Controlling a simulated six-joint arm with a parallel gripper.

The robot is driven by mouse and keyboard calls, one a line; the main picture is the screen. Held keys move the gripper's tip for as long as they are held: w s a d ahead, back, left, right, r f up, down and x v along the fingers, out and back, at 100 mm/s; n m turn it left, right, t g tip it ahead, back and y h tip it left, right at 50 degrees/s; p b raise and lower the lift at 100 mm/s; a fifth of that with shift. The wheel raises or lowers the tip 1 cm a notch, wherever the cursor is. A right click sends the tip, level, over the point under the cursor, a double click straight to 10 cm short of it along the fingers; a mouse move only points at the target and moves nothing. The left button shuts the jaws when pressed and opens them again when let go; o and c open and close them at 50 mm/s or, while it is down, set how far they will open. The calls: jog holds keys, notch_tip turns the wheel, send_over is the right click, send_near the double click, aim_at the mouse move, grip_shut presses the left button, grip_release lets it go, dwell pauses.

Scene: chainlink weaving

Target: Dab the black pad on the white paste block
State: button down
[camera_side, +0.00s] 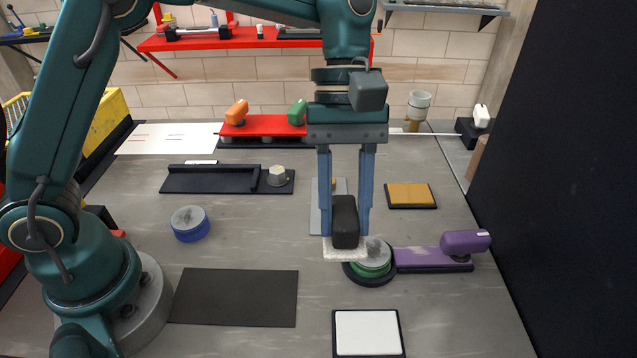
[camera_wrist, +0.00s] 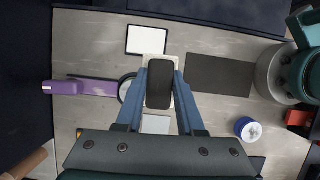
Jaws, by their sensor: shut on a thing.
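My gripper (camera_side: 346,205) is shut on a black block, the black pad (camera_side: 345,222), with one blue finger on each side. A pale, rough-edged layer shows under the block. In the wrist view the black pad (camera_wrist: 159,85) sits between the fingers (camera_wrist: 160,88), with a pale rim around it. The white paste block (camera_side: 367,332) is a flat white square in a black frame at the front of the table. It also shows in the wrist view (camera_wrist: 147,40), just beyond the pad. The pad is behind it in the side view and apart from it.
A round green-and-grey disc on a black base (camera_side: 371,263) lies close beside the pad, partly hidden. A purple clamp (camera_side: 437,258) adjoins it. A dark mat (camera_side: 235,297) lies left of the paste block. A blue-sided puck (camera_side: 190,224) and an orange-topped tray (camera_side: 410,195) stand further back.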

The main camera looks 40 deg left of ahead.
jog(key=shift+s+d+f, duration=0.45)
jog(key=shift+d+f, duration=0.8)
jog(key=shift+f, duration=0.3)
jog(key=shift+s+d+f, duration=0.45)
jog(key=shift+d+f, duration=0.85)
jog(key=shift+f, duration=0.2)
jog(key=shift+s+d+f, duration=0.45)
jog(key=shift+d+f, duration=0.8)
jog(key=shift+f, duration=0.3)
jog(key=shift+f, duration=0.6)
jog(key=shift+r, duration=0.1)
notch_tip(320, 180, up, 7)
jog(key=shift+m, duration=0.3)
